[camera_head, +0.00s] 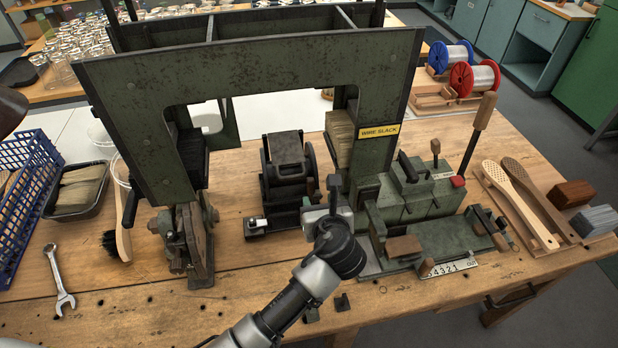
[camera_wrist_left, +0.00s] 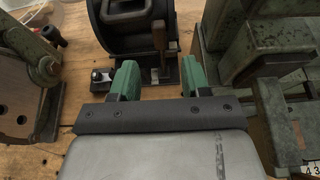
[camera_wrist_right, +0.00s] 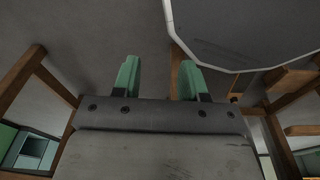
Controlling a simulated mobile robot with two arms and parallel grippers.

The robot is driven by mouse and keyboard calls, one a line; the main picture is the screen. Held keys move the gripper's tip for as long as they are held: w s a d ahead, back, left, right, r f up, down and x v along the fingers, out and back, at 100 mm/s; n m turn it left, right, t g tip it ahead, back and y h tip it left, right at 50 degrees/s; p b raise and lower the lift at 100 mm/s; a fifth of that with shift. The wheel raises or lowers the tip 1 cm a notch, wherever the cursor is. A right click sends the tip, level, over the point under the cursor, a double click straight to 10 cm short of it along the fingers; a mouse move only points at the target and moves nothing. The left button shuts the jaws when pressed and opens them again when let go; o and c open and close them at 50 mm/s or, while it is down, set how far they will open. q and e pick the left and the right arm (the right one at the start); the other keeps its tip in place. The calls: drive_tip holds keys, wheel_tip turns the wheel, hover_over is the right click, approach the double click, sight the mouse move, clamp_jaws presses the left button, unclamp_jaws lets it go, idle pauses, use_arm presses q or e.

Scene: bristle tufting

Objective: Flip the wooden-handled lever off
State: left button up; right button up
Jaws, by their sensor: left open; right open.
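In the left wrist view, a short upright lever with a brown wooden handle (camera_wrist_left: 159,36) stands on a small metal base beside the dark round machine (camera_wrist_left: 125,28). My left gripper (camera_wrist_left: 160,76) is open, its green fingers apart and pointing toward this lever, with nothing held between them. In the head view my left gripper (camera_head: 328,212) is just in front of the dark machine (camera_head: 288,168); its fingers are mostly hidden. A longer wooden-handled lever (camera_head: 484,112) rises tilted on the right side of the green machine (camera_head: 418,190). My right gripper (camera_wrist_right: 158,78) is open and empty.
A large green metal frame (camera_head: 250,75) arches over the bench. A blue crate (camera_head: 22,195), a wrench (camera_head: 60,280) and a black tray (camera_head: 78,200) are at left. Wooden brush backs (camera_head: 525,205) lie at right. The right wrist view shows table undersides and legs.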

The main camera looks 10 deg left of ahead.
sight(311, 186)
use_arm(q)
drive_tip(key=x, duration=0.4)
drive_tip(key=shift+w+a+f, duration=0.2)
drive_tip(key=shift+w, duration=0.15)
drive_tip(key=x, duration=0.4)
drive_tip(key=shift+w+f, duration=0.1)
drive_tip(key=shift+w, duration=0.1)
drive_tip(key=c, duration=0.5)
clamp_jaws()
use_arm(e)
drive_tip(key=shift+s+d+f, duration=0.1)
drive_tip(key=shift+s, duration=1.15)
